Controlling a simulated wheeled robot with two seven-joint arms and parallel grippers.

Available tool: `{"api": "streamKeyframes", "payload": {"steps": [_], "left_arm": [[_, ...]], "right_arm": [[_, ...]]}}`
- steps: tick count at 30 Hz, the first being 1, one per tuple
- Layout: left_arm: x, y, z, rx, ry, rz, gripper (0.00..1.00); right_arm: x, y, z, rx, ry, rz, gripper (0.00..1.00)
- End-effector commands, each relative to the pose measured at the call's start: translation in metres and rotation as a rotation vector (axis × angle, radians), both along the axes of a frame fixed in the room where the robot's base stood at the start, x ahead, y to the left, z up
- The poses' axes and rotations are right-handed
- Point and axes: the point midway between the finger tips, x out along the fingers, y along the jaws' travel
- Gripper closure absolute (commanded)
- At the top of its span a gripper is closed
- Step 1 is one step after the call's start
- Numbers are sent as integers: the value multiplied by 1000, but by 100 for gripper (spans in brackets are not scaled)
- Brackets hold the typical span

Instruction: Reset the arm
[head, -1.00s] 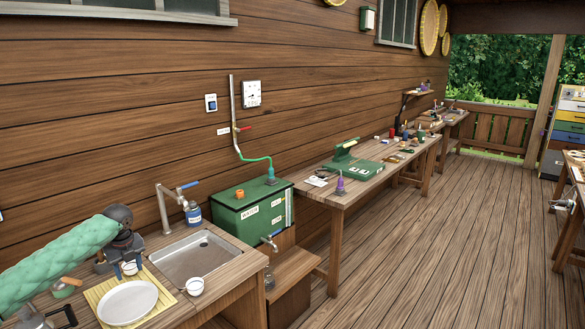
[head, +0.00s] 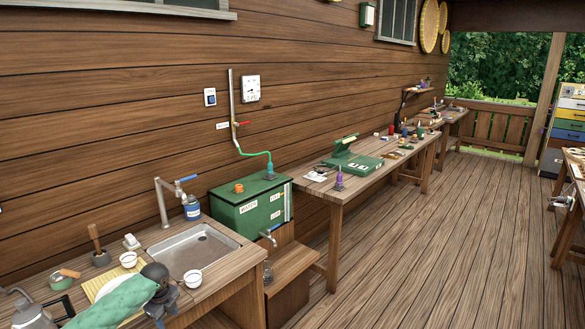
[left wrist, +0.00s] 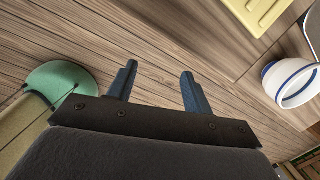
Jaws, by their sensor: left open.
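My left arm, in a green quilted sleeve, reaches in at the lower left of the head view, lower and nearer than the sink. My left gripper (head: 162,317) is by the front edge of the sink table. In the left wrist view the left gripper (left wrist: 158,72) has its two dark fingers apart with nothing between them, only wooden planks beyond. The white cup (head: 193,279) stands on the table just right of the gripper. A blue-rimmed white cup (left wrist: 290,83) shows at the right in the wrist view. My right gripper is not in view.
My arm partly covers the yellow mat (head: 97,272) and plate. The sink (head: 192,250), another white cup (head: 128,260), a mortar (head: 101,257) and a kettle (head: 32,316) are close. A green box (head: 250,210) stands beyond.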

Motion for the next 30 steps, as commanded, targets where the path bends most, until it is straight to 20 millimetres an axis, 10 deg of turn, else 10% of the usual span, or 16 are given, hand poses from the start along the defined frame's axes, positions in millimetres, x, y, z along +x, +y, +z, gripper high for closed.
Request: {"api": "streamKeyframes", "payload": {"steps": [12,30], "left_arm": [[-89,-99,-185,-137,-24,392,50],[-288,-193,-386,-285,3,1068,50]], "right_arm": [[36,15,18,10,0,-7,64],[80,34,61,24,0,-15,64]]}}
